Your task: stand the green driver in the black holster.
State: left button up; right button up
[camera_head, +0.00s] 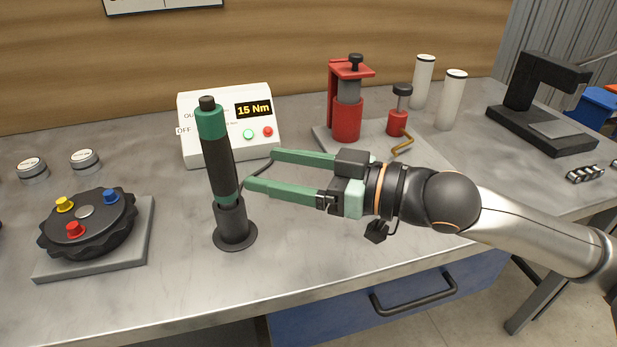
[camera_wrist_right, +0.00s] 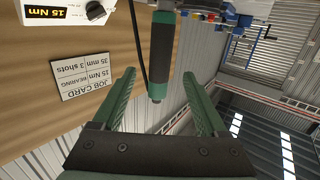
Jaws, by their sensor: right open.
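The green driver (camera_head: 217,155), with a green body and a dark grip band, stands upright in the black holster (camera_head: 232,226). Its lower end is hidden inside the holster. My right gripper (camera_head: 258,169) is open and empty just to the right of the driver, with its fingertips pointing at the driver's lower part. In the right wrist view the driver (camera_wrist_right: 162,52) shows ahead, between the two spread green fingers (camera_wrist_right: 162,80), and no finger seems to touch it. My left gripper is not in view.
A white controller reading 15 Nm (camera_head: 226,125) stands behind the driver. A black knobbed fixture (camera_head: 90,230) is at left. A red press (camera_head: 348,100) stands at the back, and a black stand (camera_head: 540,105) at right. The bench front is clear.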

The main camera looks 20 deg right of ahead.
jog(key=shift+b+v, duration=0.3)
jog(key=shift+v, duration=1.95)
